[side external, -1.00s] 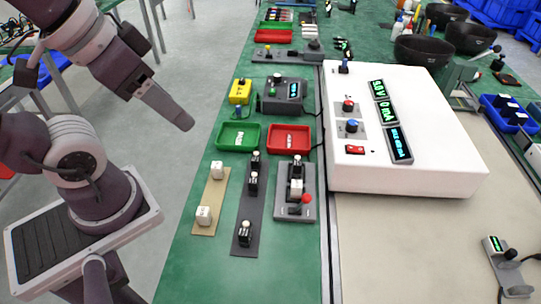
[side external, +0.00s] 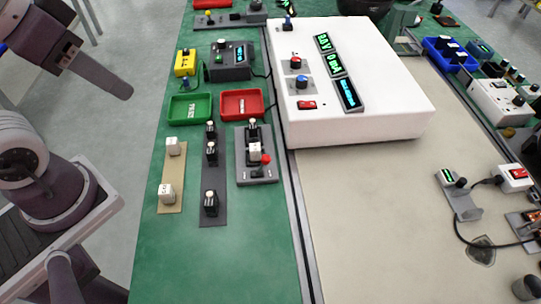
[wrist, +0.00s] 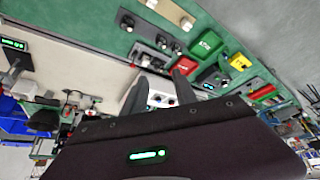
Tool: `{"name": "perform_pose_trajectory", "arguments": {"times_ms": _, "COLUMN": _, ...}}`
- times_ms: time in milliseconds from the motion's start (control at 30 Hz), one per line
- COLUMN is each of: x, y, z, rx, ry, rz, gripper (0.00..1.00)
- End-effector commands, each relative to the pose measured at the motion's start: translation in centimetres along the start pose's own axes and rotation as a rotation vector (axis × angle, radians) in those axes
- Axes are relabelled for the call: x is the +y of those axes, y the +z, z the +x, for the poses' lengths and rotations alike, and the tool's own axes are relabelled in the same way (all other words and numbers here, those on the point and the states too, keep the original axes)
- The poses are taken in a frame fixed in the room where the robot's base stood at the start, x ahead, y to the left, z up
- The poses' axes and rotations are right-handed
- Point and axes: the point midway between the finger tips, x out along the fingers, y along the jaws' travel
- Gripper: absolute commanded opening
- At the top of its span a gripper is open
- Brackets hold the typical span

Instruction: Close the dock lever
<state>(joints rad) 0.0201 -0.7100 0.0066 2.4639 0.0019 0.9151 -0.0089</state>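The dock (side external: 257,172) is a grey plate on the green bench, holding a black block and a white block in a row. A red ball knob (side external: 266,158), which looks like the lever's end, sits beside the white block. Whether the lever is open or closed is too small to tell. The dock (wrist: 148,58) also shows small in the wrist view, above the fingers. My gripper (side external: 125,92) hangs over the floor left of the bench, well away from the dock. In the wrist view my gripper (wrist: 159,92) has its two dark fingers apart with nothing between them.
Green (side external: 188,108) and red (side external: 241,104) trays lie behind the dock. A dark strip (side external: 214,180) with black knobs and a tan strip (side external: 172,190) with white blocks stand left of it. A white instrument box (side external: 390,115) rises at right. The bench's front is clear.

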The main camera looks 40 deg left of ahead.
Motion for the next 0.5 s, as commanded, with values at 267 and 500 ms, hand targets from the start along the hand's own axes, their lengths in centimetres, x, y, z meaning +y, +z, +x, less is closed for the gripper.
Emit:
{"name": "perform_pose_trajectory", "arguments": {"times_ms": 267, "x": 4.0, "y": -9.4, "z": 2.0, "rx": -0.252, "ry": 0.041, "rz": 0.074, "gripper": 0.0}}
{"name": "perform_pose_trajectory", "arguments": {"times_ms": 500, "x": 12.0, "y": -14.6, "z": 10.1, "rx": -0.465, "ry": -0.07, "rz": 0.188, "gripper": 0.0}}
